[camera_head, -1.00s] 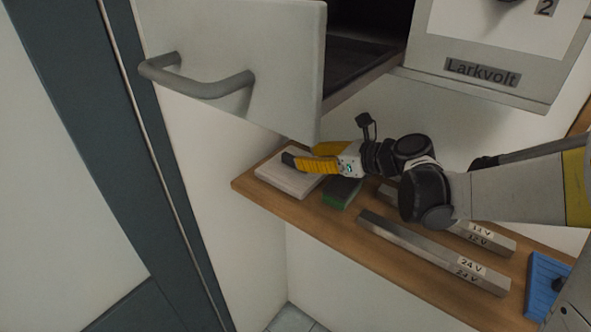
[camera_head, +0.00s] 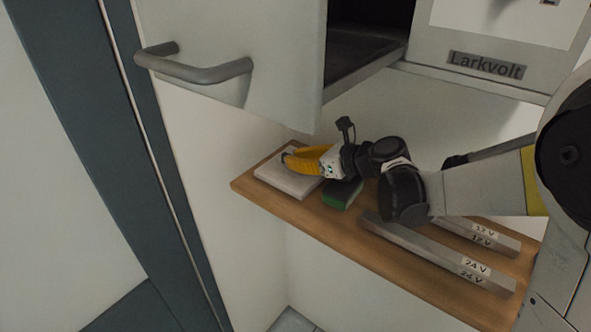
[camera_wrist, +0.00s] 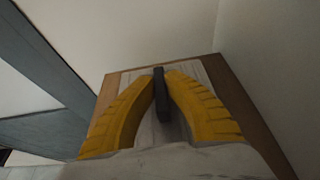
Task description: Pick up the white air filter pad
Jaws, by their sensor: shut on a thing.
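The white air filter pad (camera_head: 277,179) is a flat pale slab at the left end of the wooden shelf. It also shows beneath my fingers in the wrist view (camera_wrist: 192,69). My gripper (camera_head: 288,156) is over the pad with its yellow fingers bent together, shut on it. In the wrist view the fingertips (camera_wrist: 159,74) meet at a dark upright strip over the pad's middle; I cannot tell whether this strip is finger pad or part of the filter pad. The pad appears to lie flat on the shelf. The exact contact is hidden.
A green and dark block (camera_head: 342,194) lies on the wooden shelf (camera_head: 322,226) right of the pad. Metal bars labelled 24 V (camera_head: 440,254) and 12 V (camera_head: 478,232) lie further right. A wall borders the shelf's back.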

